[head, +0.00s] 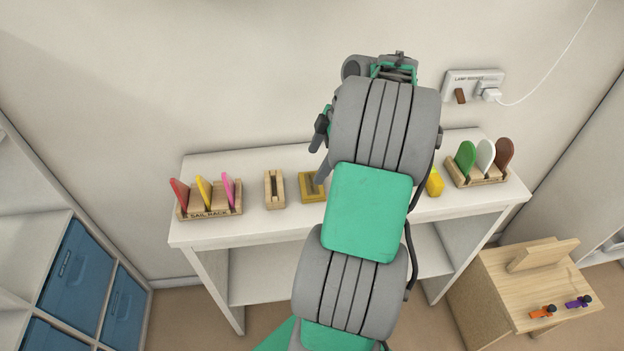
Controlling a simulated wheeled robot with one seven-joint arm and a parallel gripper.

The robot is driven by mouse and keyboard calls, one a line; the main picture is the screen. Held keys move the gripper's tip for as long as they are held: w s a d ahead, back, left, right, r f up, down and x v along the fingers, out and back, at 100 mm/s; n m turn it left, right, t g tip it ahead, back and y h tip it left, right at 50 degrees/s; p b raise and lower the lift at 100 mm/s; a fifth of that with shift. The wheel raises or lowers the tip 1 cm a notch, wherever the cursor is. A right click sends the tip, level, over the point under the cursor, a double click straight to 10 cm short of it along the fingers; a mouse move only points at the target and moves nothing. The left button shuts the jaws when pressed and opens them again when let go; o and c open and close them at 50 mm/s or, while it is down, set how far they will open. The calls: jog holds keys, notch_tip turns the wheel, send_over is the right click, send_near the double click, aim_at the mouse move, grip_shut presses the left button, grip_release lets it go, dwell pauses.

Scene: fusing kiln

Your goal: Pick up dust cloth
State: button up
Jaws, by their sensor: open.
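A small yellow lump (434,184) sits on the white table, just right of my arm. It may be the dust cloth, but it is too small and partly covered to be sure. My arm rises across the middle of the view and hides part of the tabletop. My gripper (319,150) shows partly at the arm's far end, to its left. Its dark fingers are apart, with nothing seen between them, above the table near a yellow-and-wood block (311,188).
The white table (250,228) also bears a sail rack (210,212) with coloured pieces at left, a wooden slotted block (274,190), and another rack (480,179) at right. A wall socket (474,85) with a plugged cord is behind. A wooden cabinet (500,290) stands front right.

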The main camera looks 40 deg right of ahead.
aim_at(311, 184)
jog(key=shift+o, duration=0.6)
jog(key=x, duration=0.5)
jog(key=s+d+x, duration=0.1)
jog(key=x, duration=0.1)
jog(key=shift+f, duration=0.55)
jog(key=shift+c, duration=0.4)
jog(key=c, duration=1.1)
jog(key=shift+r, duration=0.15)
